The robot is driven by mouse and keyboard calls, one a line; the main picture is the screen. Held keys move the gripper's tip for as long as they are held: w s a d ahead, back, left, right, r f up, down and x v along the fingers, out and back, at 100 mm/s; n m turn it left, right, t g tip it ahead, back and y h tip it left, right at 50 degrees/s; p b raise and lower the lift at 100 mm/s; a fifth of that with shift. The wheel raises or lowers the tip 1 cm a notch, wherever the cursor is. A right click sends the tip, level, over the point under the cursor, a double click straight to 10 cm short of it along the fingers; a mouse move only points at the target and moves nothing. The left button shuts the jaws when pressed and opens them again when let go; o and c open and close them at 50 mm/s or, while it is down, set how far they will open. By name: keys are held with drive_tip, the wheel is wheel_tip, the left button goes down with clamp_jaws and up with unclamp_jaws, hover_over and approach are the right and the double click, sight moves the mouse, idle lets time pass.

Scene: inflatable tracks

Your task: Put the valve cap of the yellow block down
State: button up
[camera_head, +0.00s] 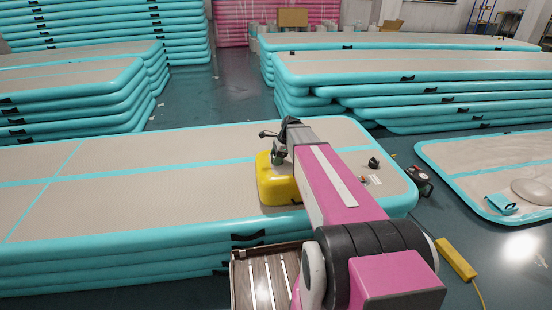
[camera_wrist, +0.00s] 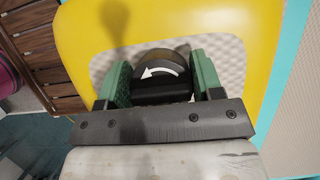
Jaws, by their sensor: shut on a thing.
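The yellow block (camera_head: 270,185) sits on the top track of the near stack, partly hidden behind my arm. In the wrist view the yellow block (camera_wrist: 190,25) fills most of the picture around a pale textured patch. My gripper (camera_wrist: 163,82) has green fingers on either side of a dark round valve cap (camera_wrist: 160,92) with a white curved arrow, and is shut on it. In the head view my gripper (camera_head: 278,156) is over the block. I cannot tell whether the cap touches the block. The cap is not clear in the head view.
The near teal-edged track (camera_head: 120,205) has wide free room left of the block. A small black object (camera_head: 373,163) and a white label (camera_head: 376,180) lie on its right end. A slatted wooden surface (camera_head: 262,280) stands in front. A yellow bar (camera_head: 455,258) lies on the floor.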

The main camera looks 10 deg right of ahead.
drive_tip(key=shift+f, duration=0.15)
drive_tip(key=o, duration=0.9)
drive_tip(key=v, duration=1.2)
drive_tip(key=s+a+f+n, duration=0.1)
drive_tip(key=s+f+n, duration=0.1)
drive_tip(key=s, duration=0.1)
drive_tip(key=s+f+n+h, duration=0.1)
drive_tip(key=s+f+n, duration=0.1)
drive_tip(key=s, duration=0.1)
drive_tip(key=s+a+f+n+h, duration=0.1)
drive_tip(key=s+f+n, duration=0.1)
drive_tip(key=s+n, duration=0.1)
drive_tip(key=shift+s+a+f, duration=0.35)
drive_tip(key=s+f+n+h, duration=0.1)
drive_tip(key=s+f+n, duration=0.2)
drive_tip(key=s+n, duration=0.2)
drive_tip(key=s+a+f+n+h, duration=0.1)
drive_tip(key=s+f+n, duration=0.2)
drive_tip(key=s+n, duration=0.3)
drive_tip(key=shift+s+h, duration=0.3)
